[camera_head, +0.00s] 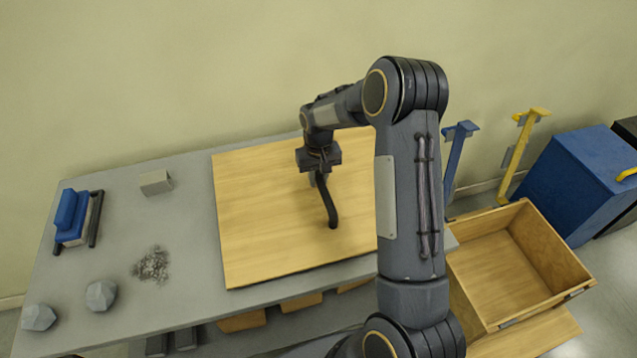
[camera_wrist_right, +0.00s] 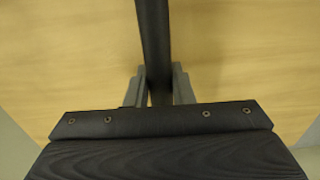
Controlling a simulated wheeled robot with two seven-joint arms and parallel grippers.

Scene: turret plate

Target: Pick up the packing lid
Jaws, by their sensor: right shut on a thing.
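The packing lid (camera_head: 262,215) appears to be the wide, flat light-wood panel at the middle of the grey table. A dark bar-like handle (camera_head: 331,207) stands out on it. My right gripper (camera_head: 318,178) points down at the far end of this handle. In the right wrist view the gripper's two fingers (camera_wrist_right: 158,88) are shut on the dark handle (camera_wrist_right: 152,35), one on each side, with the wood behind. I cannot tell whether the panel rests on the table or is slightly raised. My right arm hides the panel's right side. My left gripper is not in view.
On the grey table (camera_head: 190,235) left of the panel are a blue-topped block (camera_head: 72,215), a small grey block (camera_head: 156,182), a gravel pile (camera_head: 152,264) and two grey stones (camera_head: 101,295). An open wooden crate (camera_head: 548,249) stands right, near a blue cabinet (camera_head: 570,185).

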